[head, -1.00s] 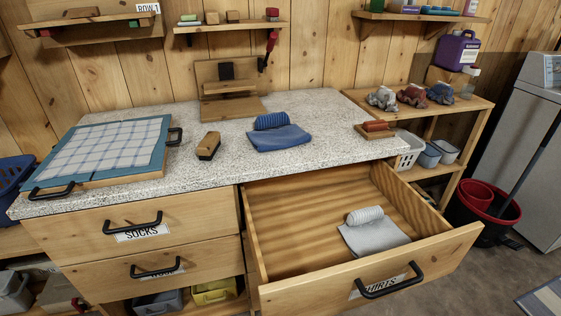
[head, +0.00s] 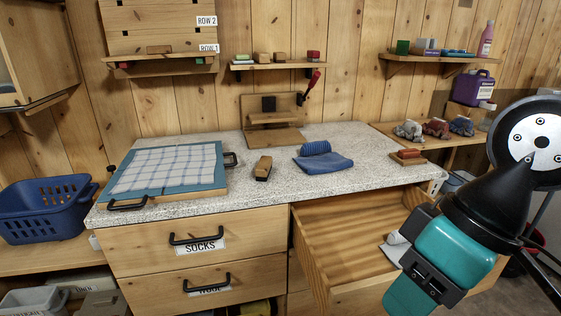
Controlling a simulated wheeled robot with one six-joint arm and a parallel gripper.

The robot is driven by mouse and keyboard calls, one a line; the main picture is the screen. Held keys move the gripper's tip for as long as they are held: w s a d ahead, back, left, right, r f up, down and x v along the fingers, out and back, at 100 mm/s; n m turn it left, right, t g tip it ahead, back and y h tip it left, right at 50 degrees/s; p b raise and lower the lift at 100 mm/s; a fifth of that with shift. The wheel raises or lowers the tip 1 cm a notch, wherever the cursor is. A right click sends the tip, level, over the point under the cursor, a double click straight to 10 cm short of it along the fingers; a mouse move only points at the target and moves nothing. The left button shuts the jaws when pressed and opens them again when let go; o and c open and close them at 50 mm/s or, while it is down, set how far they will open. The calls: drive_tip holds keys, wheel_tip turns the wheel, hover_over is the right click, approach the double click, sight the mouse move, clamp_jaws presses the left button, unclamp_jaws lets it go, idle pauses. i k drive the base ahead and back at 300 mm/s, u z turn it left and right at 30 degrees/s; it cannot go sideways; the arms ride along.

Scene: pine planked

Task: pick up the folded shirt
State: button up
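A blue folded cloth (head: 325,165) with a rolled, ribbed part at its back lies on the speckled counter, right of the middle. A light grey folded cloth (head: 396,247) lies in the open drawer (head: 345,225); my gripper hides most of it. Which of the two is the shirt is not certain, though the drawer's label read as shirts earlier. My gripper (head: 408,297), teal and black, hangs in front of the drawer's right part at the lower right. Its fingertips cannot be made out, and nothing held is visible.
A framed checked cloth (head: 165,170) lies on the counter's left, with a wooden brush (head: 263,168) right of it. A wooden stand (head: 272,125) is at the back. A small block with a reddish top (head: 407,157) sits near the right edge. The counter's front middle is clear.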

sight(317, 157)
drive_tip(key=z, duration=0.25)
drive_tip(key=k, duration=0.4)
drive_tip(key=u, duration=1.75)
drive_tip(key=i, duration=1.35)
drive_tip(key=z, duration=0.85)
drive_tip(key=i, duration=0.5)
drive_tip(key=z, duration=0.55)
